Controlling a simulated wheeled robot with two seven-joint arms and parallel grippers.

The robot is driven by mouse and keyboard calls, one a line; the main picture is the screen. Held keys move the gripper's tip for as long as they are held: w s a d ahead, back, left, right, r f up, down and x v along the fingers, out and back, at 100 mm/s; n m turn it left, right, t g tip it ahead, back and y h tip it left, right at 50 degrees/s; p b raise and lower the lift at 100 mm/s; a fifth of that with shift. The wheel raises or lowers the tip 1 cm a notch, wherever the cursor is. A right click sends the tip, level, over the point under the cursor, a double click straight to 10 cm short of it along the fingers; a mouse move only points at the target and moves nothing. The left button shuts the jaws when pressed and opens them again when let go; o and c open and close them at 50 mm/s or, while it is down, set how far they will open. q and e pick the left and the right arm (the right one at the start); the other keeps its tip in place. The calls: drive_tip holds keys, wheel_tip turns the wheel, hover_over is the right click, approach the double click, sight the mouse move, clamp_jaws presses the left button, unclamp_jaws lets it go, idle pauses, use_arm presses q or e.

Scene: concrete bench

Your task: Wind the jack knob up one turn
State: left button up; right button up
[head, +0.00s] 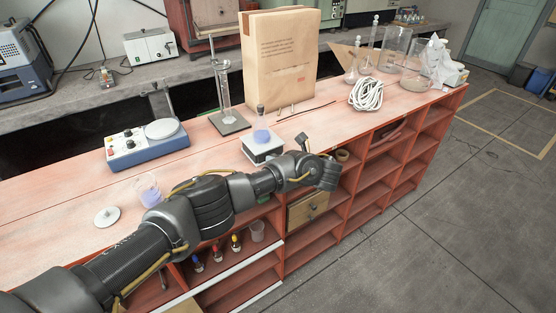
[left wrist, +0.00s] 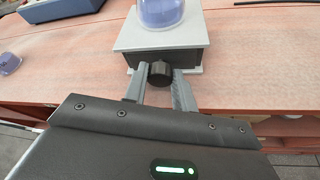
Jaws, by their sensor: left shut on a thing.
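The jack (head: 262,148) stands on the red bench with a pale square top plate, and a flask of purple liquid (head: 261,131) sits on it. In the left wrist view the jack's top plate (left wrist: 125,38) and dark body show, with the flask (left wrist: 160,12) cut off by the top edge. The black jack knob (left wrist: 159,73) sticks out of the near face. My left gripper (left wrist: 160,80) is shut on the knob, one grey finger on each side. In the head view my left arm hides the knob and the fingertips. My right gripper is in neither view.
A blue hotplate device (head: 147,146) and a beaker of purple liquid (head: 148,189) stand left of the jack. Behind it are a measuring cylinder on a stand (head: 224,95) and a paper bag (head: 281,60). Coiled white cable (head: 366,94) lies right. A drawer (head: 308,208) sits below the bench top.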

use_arm(q)
drive_tip(key=shift+s+d+f, duration=0.1)
drive_tip(key=shift+f, duration=0.1)
drive_tip(key=o, duration=1)
drive_tip(key=shift+s+r, duration=0.1)
drive_tip(key=shift+r, duration=0.05)
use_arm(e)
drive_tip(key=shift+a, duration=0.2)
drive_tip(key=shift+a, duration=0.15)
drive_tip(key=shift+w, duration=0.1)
use_arm(q)
drive_tip(key=p+v, duration=0.3)
drive_tip(key=v, duration=0.7)
drive_tip(key=shift+d+r, duration=0.25)
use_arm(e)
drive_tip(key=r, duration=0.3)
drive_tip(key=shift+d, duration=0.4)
